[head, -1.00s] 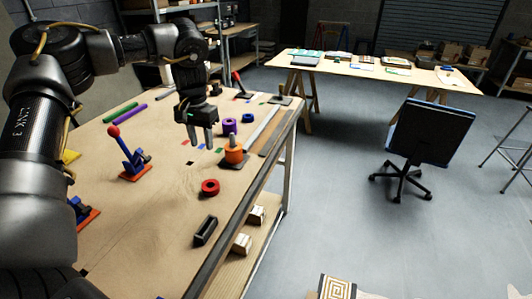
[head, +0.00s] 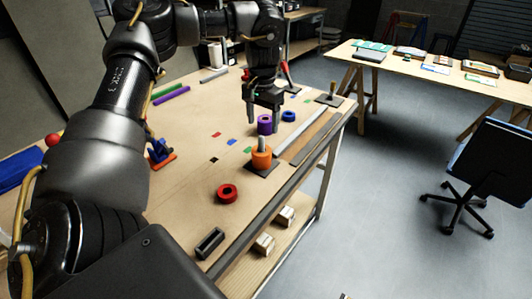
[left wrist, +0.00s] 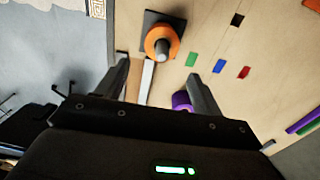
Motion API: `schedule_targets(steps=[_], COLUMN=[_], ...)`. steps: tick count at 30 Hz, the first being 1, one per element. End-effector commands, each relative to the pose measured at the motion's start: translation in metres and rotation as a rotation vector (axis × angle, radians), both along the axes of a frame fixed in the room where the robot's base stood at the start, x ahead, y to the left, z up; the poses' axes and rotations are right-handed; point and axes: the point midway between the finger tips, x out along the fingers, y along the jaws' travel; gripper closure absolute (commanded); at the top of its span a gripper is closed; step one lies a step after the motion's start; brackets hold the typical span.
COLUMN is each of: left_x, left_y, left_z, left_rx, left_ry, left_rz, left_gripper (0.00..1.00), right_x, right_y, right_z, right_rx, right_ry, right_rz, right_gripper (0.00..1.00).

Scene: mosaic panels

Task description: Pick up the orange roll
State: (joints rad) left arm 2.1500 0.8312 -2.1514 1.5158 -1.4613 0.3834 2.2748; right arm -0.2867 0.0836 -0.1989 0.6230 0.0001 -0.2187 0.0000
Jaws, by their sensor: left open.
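The orange roll (head: 261,157) sits around a grey upright peg on a dark square base, near the right edge of the workbench. It also shows in the left wrist view (left wrist: 160,36), beyond the fingertips and slightly above the middle. My left gripper (head: 264,118) is open and empty, pointing down above the bench. In the head view it is over the purple roll (head: 265,124), farther back than the orange roll. In the left wrist view the purple roll (left wrist: 181,99) is partly hidden by a finger. My right gripper is not in view.
A red roll (head: 227,193) and a black holder (head: 210,243) lie nearer on the bench (head: 185,205). A blue roll (head: 288,116) stands behind. Coloured chips lie left of the orange roll. A metal strip (head: 306,139) runs along the right edge.

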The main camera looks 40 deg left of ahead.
Motion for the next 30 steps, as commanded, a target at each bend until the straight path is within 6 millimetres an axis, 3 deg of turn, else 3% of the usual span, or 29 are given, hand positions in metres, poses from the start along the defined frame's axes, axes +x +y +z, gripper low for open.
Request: schedule_targets(steps=[3,7,10,17,25,30], left_x=[0.0,0.0,0.0,0.0,-0.004,-0.004], left_y=[0.0,0.0,0.0,0.001,0.003,0.003], left_z=[-0.021,-0.041,-0.05,-0.055,-0.092,-0.104], left_rx=[-0.003,-0.002,-0.001,-0.001,-0.001,0.0], left_ry=[0.006,0.005,0.003,0.002,0.005,0.002], left_rz=[0.001,0.0,0.0,0.001,0.001,0.001], left_gripper=[0.21,0.21,0.21,0.21,0.21,0.21], right_x=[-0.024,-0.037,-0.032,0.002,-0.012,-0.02], right_y=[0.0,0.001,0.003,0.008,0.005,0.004], right_z=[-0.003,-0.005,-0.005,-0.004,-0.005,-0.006], right_rx=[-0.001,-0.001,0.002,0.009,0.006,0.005], right_ry=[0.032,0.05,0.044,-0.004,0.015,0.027], right_rz=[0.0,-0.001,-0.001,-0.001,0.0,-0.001], right_gripper=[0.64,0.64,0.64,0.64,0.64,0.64])
